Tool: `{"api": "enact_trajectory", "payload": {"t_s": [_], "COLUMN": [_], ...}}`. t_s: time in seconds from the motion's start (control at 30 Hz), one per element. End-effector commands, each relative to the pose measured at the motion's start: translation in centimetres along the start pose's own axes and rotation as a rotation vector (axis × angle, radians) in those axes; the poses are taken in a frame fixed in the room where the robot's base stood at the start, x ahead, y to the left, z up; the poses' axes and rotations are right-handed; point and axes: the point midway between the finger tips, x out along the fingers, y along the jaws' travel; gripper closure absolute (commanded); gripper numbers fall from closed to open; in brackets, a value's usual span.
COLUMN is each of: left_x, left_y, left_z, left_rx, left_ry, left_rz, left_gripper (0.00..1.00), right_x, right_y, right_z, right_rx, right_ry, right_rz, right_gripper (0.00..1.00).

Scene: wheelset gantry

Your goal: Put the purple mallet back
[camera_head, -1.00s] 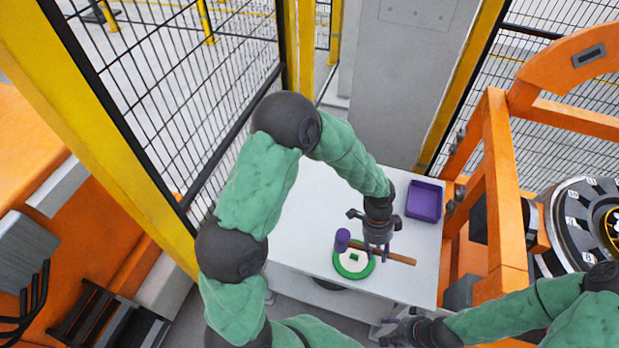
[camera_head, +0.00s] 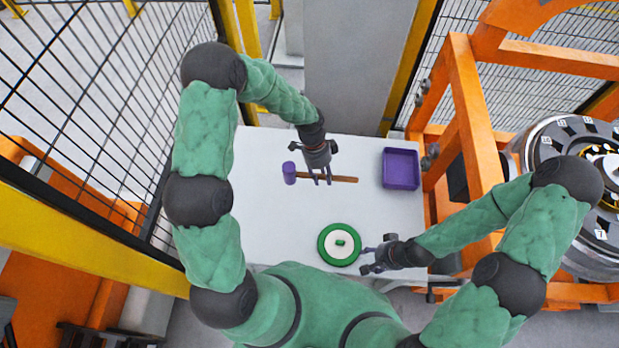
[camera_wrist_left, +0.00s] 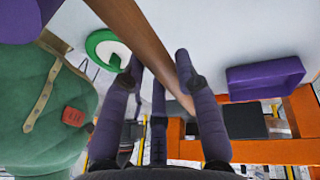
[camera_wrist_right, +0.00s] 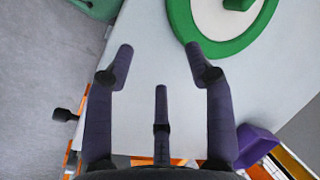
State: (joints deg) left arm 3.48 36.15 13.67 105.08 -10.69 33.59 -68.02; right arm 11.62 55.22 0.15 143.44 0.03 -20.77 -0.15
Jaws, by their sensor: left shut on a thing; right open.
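The purple mallet has a purple head (camera_head: 289,173) and a brown wooden handle (camera_head: 343,179). My left gripper (camera_head: 322,182) is shut on its handle, near the head, over the far part of the white table. I cannot tell exactly how high the mallet is above the table. My right gripper (camera_head: 364,258) is open and empty at the table's near edge, beside the green-rimmed round disc (camera_head: 322,250).
A purple tray (camera_head: 401,153) is at the table's right side and looks empty. The white table (camera_head: 265,222) is bare left of the disc. An orange frame (camera_head: 467,120) with a large dark wheel stands at the right. A mesh fence (camera_head: 80,90) runs along the left.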

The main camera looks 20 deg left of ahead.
Motion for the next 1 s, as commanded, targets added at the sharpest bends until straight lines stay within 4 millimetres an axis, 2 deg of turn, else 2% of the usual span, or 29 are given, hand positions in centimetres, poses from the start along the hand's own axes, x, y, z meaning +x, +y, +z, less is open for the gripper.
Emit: {"api": "enact_trajectory", "payload": {"t_s": [0.1,0.3,0.57,0.8,1.0], "left_x": [1.6,3.2,4.1,7.0,7.1], "left_y": [-1.5,-3.3,-4.2,-4.9,-5.0], "left_z": [1.8,3.6,4.7,5.4,5.5], "left_rx": [-0.005,-0.001,-0.001,-0.001,0.000], "left_ry": [0.001,0.001,0.000,0.001,0.001], "left_rz": [0.002,-0.002,-0.001,0.000,-0.003], "left_gripper": [1.00,1.00,1.00,1.00,1.00], "right_x": [0.1,0.1,0.1,0.3,0.2], "right_y": [0.0,0.0,0.0,0.1,0.1], "right_z": [0.0,0.0,0.0,0.0,0.0], "right_rx": [0.000,0.000,0.000,0.000,0.000], "right_ry": [0.000,0.000,0.000,0.000,0.000], "right_rz": [0.000,0.000,0.000,0.000,0.000], "right_gripper": [0.46,0.46,0.46,0.46,0.46]}}
